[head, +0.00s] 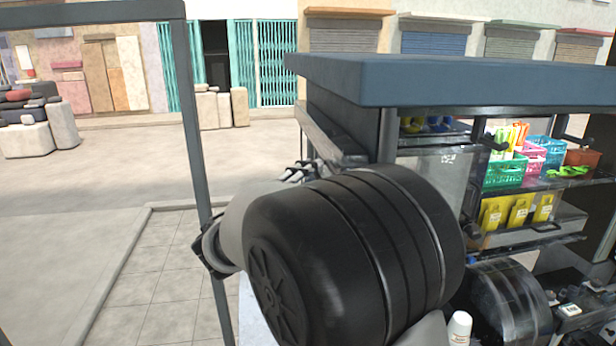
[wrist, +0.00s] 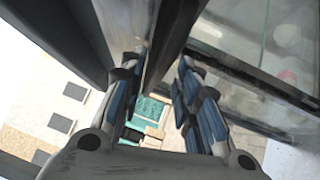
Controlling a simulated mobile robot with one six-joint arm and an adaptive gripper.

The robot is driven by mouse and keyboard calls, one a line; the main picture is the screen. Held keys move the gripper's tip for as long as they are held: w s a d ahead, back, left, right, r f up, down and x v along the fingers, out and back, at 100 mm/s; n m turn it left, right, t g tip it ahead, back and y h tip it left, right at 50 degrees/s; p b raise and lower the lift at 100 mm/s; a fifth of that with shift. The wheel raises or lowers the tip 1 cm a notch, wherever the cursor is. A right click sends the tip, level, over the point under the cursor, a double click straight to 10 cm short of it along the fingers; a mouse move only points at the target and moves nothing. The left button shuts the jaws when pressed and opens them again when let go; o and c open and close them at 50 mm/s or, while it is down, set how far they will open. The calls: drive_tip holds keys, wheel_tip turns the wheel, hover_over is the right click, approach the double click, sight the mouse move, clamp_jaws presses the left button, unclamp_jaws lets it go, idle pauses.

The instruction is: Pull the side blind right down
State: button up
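The side blind (head: 325,133) looks like a grey band rolled up high under the left edge of the stall's roof. My gripper (head: 298,172) is just below its lower edge in the head view, mostly hidden behind my dark arm. In the wrist view my gripper (wrist: 158,66) has its two fingers apart, with a gap between them. A dark grey bar (wrist: 176,42) runs up the picture between and past the fingertips. I cannot tell whether it is part of the blind or whether the fingers touch it.
The stall's blue-grey roof (head: 450,82) overhangs on the right. A thin grey post (head: 188,120) stands left of my arm. Glass shelves hold a green basket (head: 503,173) and yellow packets (head: 518,212). Open paving (head: 150,265) lies to the left.

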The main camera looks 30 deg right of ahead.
clamp_jaws()
idle(0.7)
